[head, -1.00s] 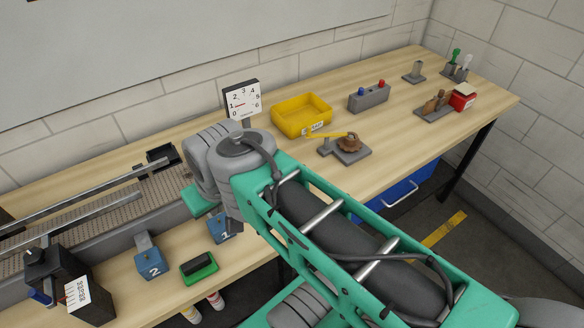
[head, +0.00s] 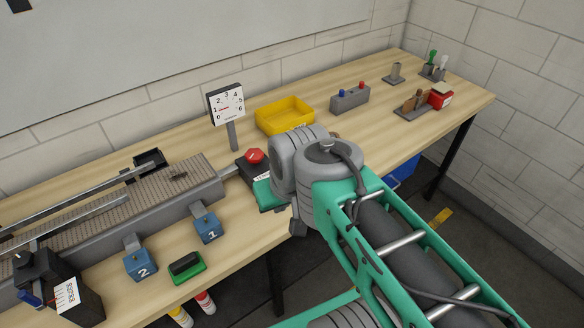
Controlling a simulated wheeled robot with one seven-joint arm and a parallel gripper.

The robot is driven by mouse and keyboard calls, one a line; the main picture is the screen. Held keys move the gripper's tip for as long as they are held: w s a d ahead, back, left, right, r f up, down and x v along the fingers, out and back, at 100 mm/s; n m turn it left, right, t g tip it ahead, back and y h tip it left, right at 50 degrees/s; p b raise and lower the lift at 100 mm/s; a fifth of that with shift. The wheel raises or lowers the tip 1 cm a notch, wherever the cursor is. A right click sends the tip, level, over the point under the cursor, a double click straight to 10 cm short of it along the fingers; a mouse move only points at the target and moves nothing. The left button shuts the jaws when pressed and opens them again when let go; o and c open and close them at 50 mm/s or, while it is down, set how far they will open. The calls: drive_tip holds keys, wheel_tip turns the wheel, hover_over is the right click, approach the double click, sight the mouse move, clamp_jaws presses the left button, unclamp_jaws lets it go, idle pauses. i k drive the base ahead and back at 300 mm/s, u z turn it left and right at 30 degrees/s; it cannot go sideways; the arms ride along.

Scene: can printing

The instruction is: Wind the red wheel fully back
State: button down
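A red round knob or wheel (head: 254,156) sits on top of a small dark box (head: 247,170) with a white label, at the right end of the conveyor. I cannot tell its turned position. A dial gauge (head: 227,105) on a post stands behind it, with its red needle near 1. My arm's grey and teal wrist is just right of the box and overlaps its right side in the picture. My gripper is not visible; the arm hides that area.
The conveyor (head: 150,212) runs left. Blue blocks 1 (head: 207,227) and 2 (head: 140,264) and a green-based pad (head: 187,267) lie in front. A yellow tray (head: 286,114), a grey button box (head: 350,99) and a red box (head: 441,95) stand farther right.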

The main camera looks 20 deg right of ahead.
sight(254, 156)
drive_tip(key=z, duration=0.05)
drive_tip(key=i, duration=0.5)
drive_tip(key=u, duration=0.05)
drive_tip(key=k, duration=0.35)
drive_tip(key=u, duration=3.5)
drive_tip(key=k, duration=0.4)
drive_tip(key=z, duration=1.15)
drive_tip(key=i, duration=0.5)
drive_tip(key=u, duration=0.05)
